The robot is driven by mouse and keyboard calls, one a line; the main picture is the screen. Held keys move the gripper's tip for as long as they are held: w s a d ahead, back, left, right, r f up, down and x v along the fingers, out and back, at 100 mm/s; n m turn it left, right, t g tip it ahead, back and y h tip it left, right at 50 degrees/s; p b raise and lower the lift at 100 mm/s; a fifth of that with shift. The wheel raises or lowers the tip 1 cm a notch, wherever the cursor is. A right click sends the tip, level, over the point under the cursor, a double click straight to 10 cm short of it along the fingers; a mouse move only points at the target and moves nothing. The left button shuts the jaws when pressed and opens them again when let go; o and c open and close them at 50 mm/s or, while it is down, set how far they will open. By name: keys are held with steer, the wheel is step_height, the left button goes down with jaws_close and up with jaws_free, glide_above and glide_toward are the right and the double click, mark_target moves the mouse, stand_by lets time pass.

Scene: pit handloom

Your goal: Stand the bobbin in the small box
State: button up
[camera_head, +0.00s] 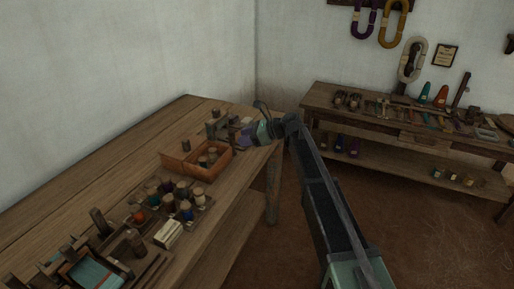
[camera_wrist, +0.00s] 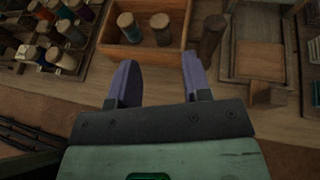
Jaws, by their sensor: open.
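The small box (camera_head: 181,163) is orange-brown and open-topped, on the wooden bench in the head view. Its front wall (camera_wrist: 145,55) shows at the top of the wrist view. Two bobbins, one left (camera_wrist: 129,27) and one right (camera_wrist: 161,29), stand inside it. Another, bare brown bobbin (camera_wrist: 211,36) stands outside the box, just beyond its right wall. My gripper (camera_wrist: 160,82) is open, with nothing between its purple fingers. Its right fingertip is near the foot of the brown bobbin in the picture; I cannot tell if they touch. In the head view my gripper (camera_head: 236,133) is beyond the box.
A rack of several coloured bobbins (camera_head: 170,198) stands on the bench nearer me. A wooden tray (camera_wrist: 258,62) lies right of the brown bobbin in the wrist view. A second table (camera_head: 400,108) with tools stands at the back right. Floor lies open between the tables.

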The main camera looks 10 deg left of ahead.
steer(key=s+d+f+n+h, duration=0.3)
steer(key=s+d+n, duration=0.3)
steer(key=s+d, duration=0.4)
steer(key=s+d+f+n+h, duration=0.4)
steer(key=s+d+n+h, duration=0.2)
steer(key=s+d, duration=0.5)
steer(key=s+d+f+n+h, duration=0.3)
steer(key=s+d, duration=0.8)
steer(key=d, duration=0.4)
steer(key=n+h, duration=0.1)
steer(key=n, duration=0.1)
steer(key=shift+f+n, duration=0.35)
steer(key=shift+n, duration=0.05)
